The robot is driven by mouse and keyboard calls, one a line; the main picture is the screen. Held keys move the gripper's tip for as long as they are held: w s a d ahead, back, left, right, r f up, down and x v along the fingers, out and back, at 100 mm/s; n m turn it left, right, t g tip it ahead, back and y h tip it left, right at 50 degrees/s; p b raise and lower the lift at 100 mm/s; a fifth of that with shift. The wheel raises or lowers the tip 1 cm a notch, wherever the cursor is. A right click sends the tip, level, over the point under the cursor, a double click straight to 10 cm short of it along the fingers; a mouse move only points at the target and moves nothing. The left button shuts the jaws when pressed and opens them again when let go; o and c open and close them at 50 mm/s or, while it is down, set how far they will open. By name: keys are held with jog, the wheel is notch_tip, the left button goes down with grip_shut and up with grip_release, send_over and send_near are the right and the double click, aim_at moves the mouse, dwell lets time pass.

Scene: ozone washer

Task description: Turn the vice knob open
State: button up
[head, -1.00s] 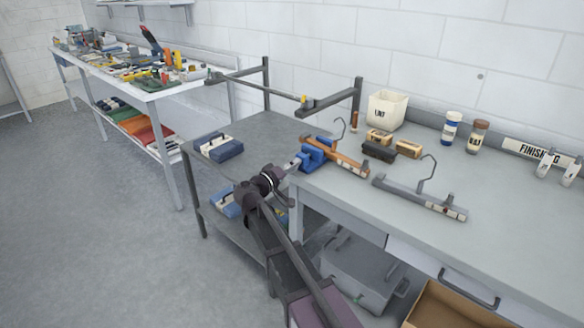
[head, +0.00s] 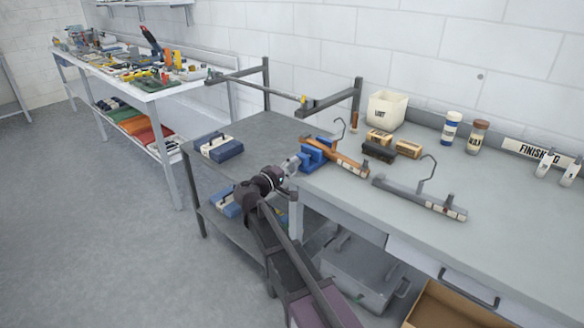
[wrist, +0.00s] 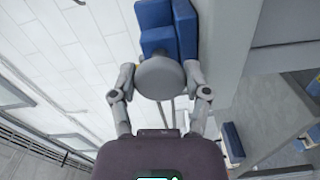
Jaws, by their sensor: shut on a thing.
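The blue vice (head: 316,155) sits at the left end of the grey workbench (head: 420,180). In the wrist view the vice (wrist: 178,28) is at the top, with its round grey knob (wrist: 160,76) facing me. My gripper (wrist: 161,82) has one finger on each side of the knob and is shut on it. In the head view my gripper (head: 293,164) reaches the vice from the left, and the knob is too small to make out there. A brown wooden hanger (head: 345,161) lies with its left end by the vice; I cannot tell if it is clamped.
A grey hanger (head: 420,197) lies farther right on the bench. A cream bin (head: 387,109), small blocks (head: 379,151) and jars (head: 451,128) stand behind. A blue case (head: 219,147) sits on the dark side table. Dark metal bars rise behind the vice.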

jog(key=o, duration=1.1)
jog(key=shift+w, duration=0.1)
jog(key=shift+o, duration=0.2)
jog(key=shift+m, duration=0.4)
